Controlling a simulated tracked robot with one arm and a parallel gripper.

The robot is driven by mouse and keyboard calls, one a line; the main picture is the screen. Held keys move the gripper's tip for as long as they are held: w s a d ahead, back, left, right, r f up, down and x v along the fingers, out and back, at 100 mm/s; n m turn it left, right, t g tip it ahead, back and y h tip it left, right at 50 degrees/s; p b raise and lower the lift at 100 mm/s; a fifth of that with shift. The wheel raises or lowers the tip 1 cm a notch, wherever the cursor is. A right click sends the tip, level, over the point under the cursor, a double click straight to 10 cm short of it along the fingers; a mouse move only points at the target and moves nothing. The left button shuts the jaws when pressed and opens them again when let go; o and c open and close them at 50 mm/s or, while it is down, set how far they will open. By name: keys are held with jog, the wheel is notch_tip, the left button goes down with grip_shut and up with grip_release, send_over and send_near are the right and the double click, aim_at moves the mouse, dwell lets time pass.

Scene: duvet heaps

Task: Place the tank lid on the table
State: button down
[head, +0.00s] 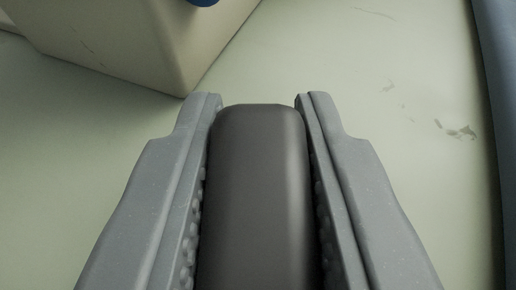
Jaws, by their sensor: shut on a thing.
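My gripper (258,105) fills the lower middle of the head view, its two grey fingers pressed on both sides of a dark grey-brown piece with rounded corners (258,190). This piece is probably the tank lid, seen close up, and its lower end runs out of the picture. I cannot tell how high it is above the pale green surface (400,60) behind it. I cannot tell whether this surface is the table or the floor.
A beige box-like body (140,40) stands at the upper left, with a bit of something blue (203,2) at its top. A dark blue-grey edge (498,80) runs down the right side. The pale surface between them is clear, with scuff marks.

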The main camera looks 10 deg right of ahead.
jog(key=c, duration=1.3)
grip_release()
jog(key=shift+o, duration=0.2)
jog(key=shift+s+r, duration=0.25)
jog(key=shift+s, duration=0.15)
jog(key=p+v, duration=0.2)
jog(key=v, duration=0.9)
jog(key=shift+a, duration=0.1)
